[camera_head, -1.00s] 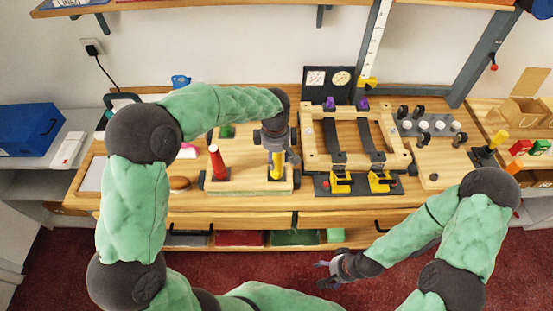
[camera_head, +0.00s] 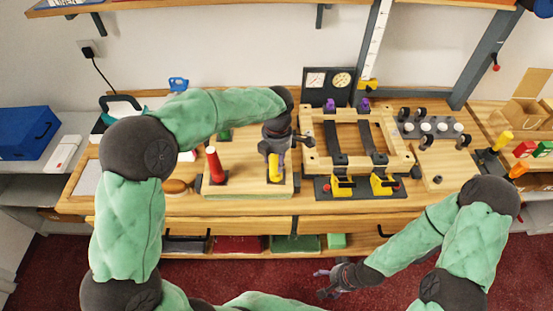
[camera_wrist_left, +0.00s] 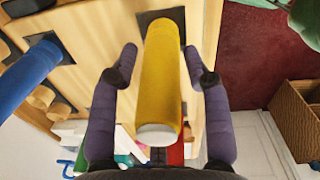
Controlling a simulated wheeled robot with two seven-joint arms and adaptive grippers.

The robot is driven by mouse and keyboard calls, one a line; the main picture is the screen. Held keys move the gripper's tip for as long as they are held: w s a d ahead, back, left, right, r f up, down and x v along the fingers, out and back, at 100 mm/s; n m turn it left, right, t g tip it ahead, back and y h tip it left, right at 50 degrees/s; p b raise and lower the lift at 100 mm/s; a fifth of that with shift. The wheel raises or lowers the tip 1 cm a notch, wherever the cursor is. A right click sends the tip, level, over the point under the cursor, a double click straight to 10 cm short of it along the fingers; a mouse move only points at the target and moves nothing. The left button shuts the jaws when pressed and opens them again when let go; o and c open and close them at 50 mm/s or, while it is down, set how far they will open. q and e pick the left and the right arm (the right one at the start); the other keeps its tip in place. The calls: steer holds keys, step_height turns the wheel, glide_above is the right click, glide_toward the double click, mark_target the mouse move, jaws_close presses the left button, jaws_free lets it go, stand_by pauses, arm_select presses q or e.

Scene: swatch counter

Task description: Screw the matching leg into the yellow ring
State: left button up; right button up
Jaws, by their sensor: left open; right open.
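A yellow leg (camera_head: 276,172) stands upright on a wooden block (camera_head: 245,188). In the left wrist view the yellow leg (camera_wrist_left: 162,75) has a pale end and lies between my left gripper's (camera_wrist_left: 160,58) two spread fingers, with gaps at the fingertips. In the head view my left gripper (camera_head: 276,150) is over this leg and partly hides it. A red leg (camera_head: 215,165) stands left of it on the block. A blue leg (camera_wrist_left: 28,78) shows in the left wrist view. My right gripper (camera_head: 330,280) is open and empty, low in front of the bench. I cannot make out a yellow ring.
A wooden frame (camera_head: 307,160) with dark straps lies right of the block, with yellow clamps (camera_head: 342,187) at its front. Wheels and knobs (camera_head: 427,127) stand at the right. A brown-handled tool (camera_head: 177,186) lies left of the block. My left arm crosses above the bench.

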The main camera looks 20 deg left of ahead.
arm_select(q)
jaws_close()
steer(key=m+p, duration=0.1)
steer(key=m, duration=0.2)
steer(key=shift+m, duration=0.4)
steer(key=m+p, duration=0.1)
steer(key=m, duration=0.3)
steer(key=shift+p, duration=0.3)
steer(key=m+p, duration=0.2)
steer(key=m, duration=0.3)
steer(key=shift+m+h, duration=0.3)
steer(key=shift+f+m, duration=0.1)
steer(key=shift+m, duration=0.7)
jaws_free()
steer(key=shift+d, duration=0.1)
